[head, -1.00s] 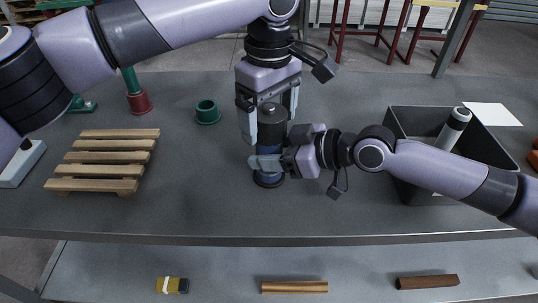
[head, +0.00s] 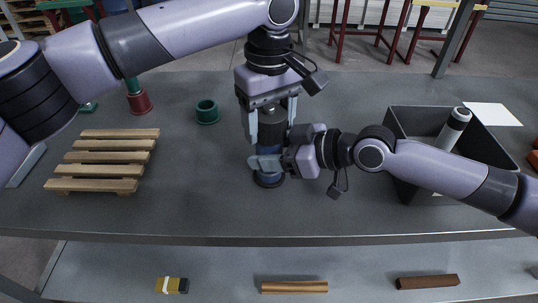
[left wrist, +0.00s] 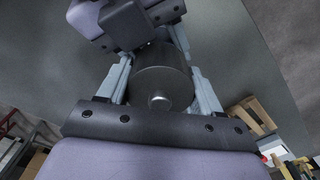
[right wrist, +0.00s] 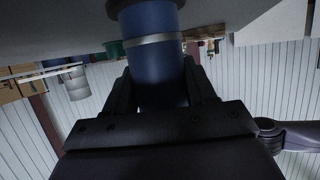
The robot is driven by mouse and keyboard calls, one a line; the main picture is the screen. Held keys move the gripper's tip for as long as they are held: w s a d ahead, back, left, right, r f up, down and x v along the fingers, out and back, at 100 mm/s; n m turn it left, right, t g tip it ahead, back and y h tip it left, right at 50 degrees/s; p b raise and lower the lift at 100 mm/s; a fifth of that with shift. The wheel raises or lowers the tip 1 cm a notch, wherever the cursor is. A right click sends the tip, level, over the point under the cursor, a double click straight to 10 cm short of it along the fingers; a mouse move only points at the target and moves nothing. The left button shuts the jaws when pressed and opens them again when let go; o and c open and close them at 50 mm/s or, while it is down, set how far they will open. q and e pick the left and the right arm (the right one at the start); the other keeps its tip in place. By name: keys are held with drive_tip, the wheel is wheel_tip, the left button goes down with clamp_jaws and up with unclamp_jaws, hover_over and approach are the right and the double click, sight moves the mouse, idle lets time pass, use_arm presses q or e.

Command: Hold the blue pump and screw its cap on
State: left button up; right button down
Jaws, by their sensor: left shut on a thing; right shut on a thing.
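The blue pump (head: 268,160) stands upright on the grey table, and its blue body also fills the middle of the right wrist view (right wrist: 155,60). My right gripper (head: 266,163) is shut around the body from the right side. The dark cap (head: 271,116) sits at the top of the pump, and shows as a dark cylinder with a small knob in the left wrist view (left wrist: 163,80). My left gripper (head: 273,122) points down from above and is shut on the cap. The seam between cap and body is partly hidden by my fingers.
A wooden pallet (head: 103,160) lies at the left, with a green ring (head: 207,112) and a red-based green post (head: 138,101) behind. A dark bin (head: 420,122) holding a white cylinder (head: 453,129) stands at right. The table front is clear.

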use_arm(q)
drive_tip(key=shift+m, duration=0.3)
drive_tip(key=o, duration=1.2)
drive_tip(key=shift+r, duration=2.25)
drive_tip(key=shift+c, duration=0.5)
drive_tip(key=shift+r+n, duration=1.7)
drive_tip(key=shift+r, duration=0.05)
